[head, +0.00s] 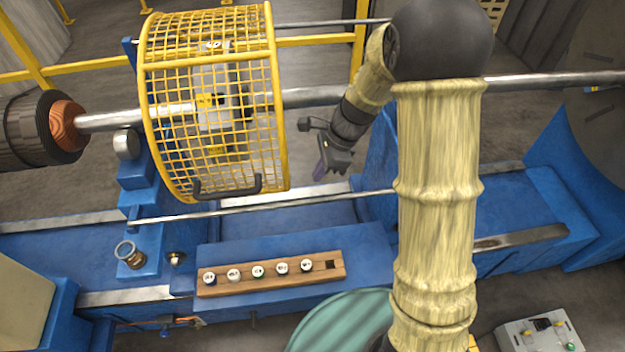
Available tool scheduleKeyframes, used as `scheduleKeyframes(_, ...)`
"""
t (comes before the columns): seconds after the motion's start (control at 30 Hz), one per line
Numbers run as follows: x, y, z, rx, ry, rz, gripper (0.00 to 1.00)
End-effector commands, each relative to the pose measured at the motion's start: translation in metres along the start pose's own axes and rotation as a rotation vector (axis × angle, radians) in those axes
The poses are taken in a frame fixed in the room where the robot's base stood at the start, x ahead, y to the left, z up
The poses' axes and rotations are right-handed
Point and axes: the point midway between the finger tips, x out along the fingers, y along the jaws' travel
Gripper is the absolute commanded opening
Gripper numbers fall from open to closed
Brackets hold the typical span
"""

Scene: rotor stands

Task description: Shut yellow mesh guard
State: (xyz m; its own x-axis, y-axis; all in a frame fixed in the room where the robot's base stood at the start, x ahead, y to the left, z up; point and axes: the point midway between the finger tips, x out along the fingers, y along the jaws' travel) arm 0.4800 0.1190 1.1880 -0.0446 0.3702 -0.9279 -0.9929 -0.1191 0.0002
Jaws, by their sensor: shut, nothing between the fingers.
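The yellow mesh guard (208,105) is a curved cage at the upper left in the head view, around the grey shaft. A white block with a yellow label (213,98) shows through its mesh. A dark handle (228,188) sits on the guard's lower front edge. My gripper (322,172) is shut and empty, pointing down to the right of the guard, apart from it and from the handle. Part of the shaft is hidden behind my arm.
The blue machine bed (300,238) runs across the view, with a thin rod (300,207) along its front. A wooden strip (270,274) with several round labelled pieces lies in front. Yellow railings (312,41) stand behind. A control box (540,338) is at lower right.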

Motion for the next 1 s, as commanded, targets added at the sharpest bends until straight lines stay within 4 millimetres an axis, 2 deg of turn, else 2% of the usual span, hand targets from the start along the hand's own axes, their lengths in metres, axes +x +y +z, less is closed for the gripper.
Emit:
scheduleKeyframes(0.2, -0.04, -0.001, 0.0, -0.002, 0.002, -0.005, 0.0)
scheduleKeyframes(0.4, -0.06, 0.0, 0.001, -0.002, 0.002, -0.002, 0.0)
scheduleKeyframes(1.0, -0.06, 0.003, -0.002, -0.027, 0.012, -0.002, 0.0)
